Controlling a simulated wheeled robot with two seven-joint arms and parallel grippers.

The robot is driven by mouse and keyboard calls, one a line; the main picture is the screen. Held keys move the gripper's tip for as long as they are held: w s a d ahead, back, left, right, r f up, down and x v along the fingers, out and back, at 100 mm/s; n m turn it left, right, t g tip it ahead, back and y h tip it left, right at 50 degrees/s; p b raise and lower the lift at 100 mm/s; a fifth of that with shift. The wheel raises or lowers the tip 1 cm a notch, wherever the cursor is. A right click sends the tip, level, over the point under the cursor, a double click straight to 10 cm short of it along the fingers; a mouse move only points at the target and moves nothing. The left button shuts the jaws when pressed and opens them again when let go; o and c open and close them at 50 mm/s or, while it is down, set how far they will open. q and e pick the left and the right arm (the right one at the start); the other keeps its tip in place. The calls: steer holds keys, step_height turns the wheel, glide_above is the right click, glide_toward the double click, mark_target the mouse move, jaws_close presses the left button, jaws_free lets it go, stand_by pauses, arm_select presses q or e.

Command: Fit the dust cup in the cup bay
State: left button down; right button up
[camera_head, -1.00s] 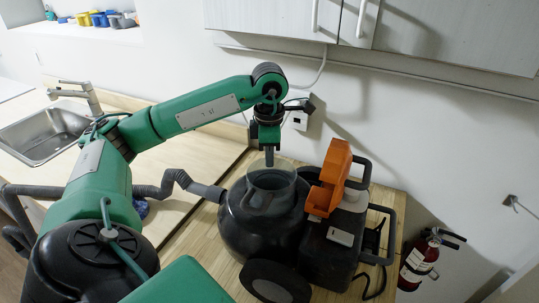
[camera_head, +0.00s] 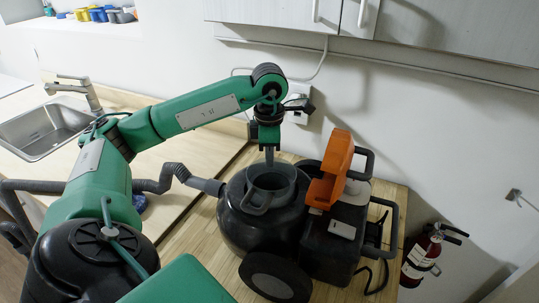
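The dust cup (camera_head: 262,202) is a grey, see-through open cup with a loop handle at its front. It stands upright in the round opening on top of the black vacuum cleaner (camera_head: 236,226), which I take as the cup bay. The cup's lower part is hidden, so I cannot tell whether it is seated. My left gripper (camera_head: 269,158) points straight down at the cup's far rim. Its fingers look closed together on that rim, though they are small in the picture. My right gripper is out of view.
An orange part (camera_head: 330,168) stands up beside the cup on the vacuum's right. A hose (camera_head: 160,184) runs left from the vacuum across the wooden counter (camera_head: 185,245). A sink (camera_head: 42,132) is at left, and a fire extinguisher (camera_head: 421,258) hangs at right.

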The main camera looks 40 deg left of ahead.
arm_select(q)
steer(key=shift+f+b, duration=0.95)
steer(key=shift+f, duration=0.25)
steer(key=c, duration=1.6)
jaws_free()
step_height(320, 180, up, 6)
steer(key=shift+r+b, duration=0.1)
steer(key=shift+b, duration=0.3)
steer(key=shift+r+p, duration=1.35)
steer(key=shift+r, duration=2.45)
